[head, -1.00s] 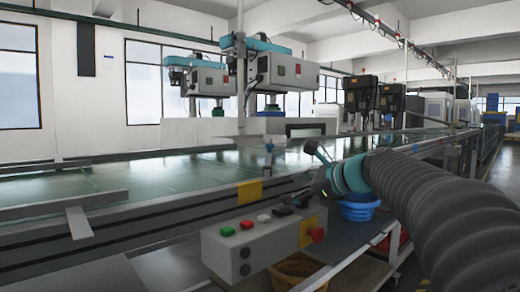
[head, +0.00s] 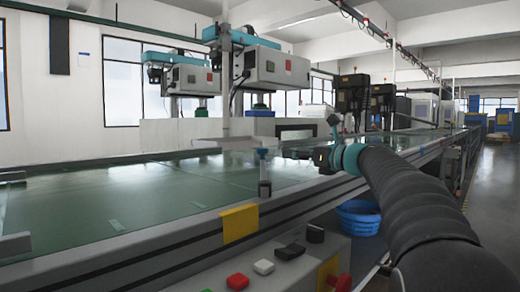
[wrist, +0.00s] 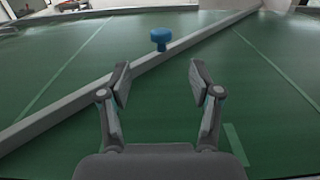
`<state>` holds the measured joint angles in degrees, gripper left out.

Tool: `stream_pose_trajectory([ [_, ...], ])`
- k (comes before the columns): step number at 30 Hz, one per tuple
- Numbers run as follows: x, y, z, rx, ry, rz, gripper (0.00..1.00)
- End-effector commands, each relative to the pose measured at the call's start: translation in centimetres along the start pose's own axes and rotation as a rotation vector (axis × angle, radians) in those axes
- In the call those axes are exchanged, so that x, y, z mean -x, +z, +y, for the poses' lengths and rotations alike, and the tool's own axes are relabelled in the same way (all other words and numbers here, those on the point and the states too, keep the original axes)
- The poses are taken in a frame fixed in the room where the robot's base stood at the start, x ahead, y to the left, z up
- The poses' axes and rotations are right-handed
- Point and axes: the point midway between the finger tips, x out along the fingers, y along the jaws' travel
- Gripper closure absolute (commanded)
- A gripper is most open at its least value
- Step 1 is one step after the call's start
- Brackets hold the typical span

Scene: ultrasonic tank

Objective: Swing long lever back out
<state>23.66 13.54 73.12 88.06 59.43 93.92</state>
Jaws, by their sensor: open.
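A long pale grey bar, which I take to be the long lever (wrist: 75,108), runs diagonally across the green surface in the wrist view. A blue round knob (wrist: 160,38) stands up at the bar, beyond my fingertips and roughly centred between them. In the head view a blue-topped grey post (head: 264,172) stands by the near edge of the green surface; it looks like the same knob. My gripper (wrist: 158,80) is open and empty, with a gap between its fingers and the knob. In the head view my gripper (head: 308,154) is small and dark, right of the post.
The green-topped line (head: 90,205) has a raised grey near edge. A control box (head: 285,265) with coloured buttons juts out below it. A blue basket (head: 359,217) sits under the line. Teal-and-grey machines (head: 280,66) stand behind. Floor is clear at right.

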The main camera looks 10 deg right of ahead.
Motion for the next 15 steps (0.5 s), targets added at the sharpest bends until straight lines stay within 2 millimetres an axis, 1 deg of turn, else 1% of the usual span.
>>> stream_pose_trajectory([
  [5,-1.4,0.0,-0.2,0.0,-0.001,0.0,0.36],
  [8,-3.0,0.0,-0.2,0.001,-0.002,0.0,0.36],
  [15,-7.6,0.0,-0.2,0.001,-0.001,0.001,0.36],
])
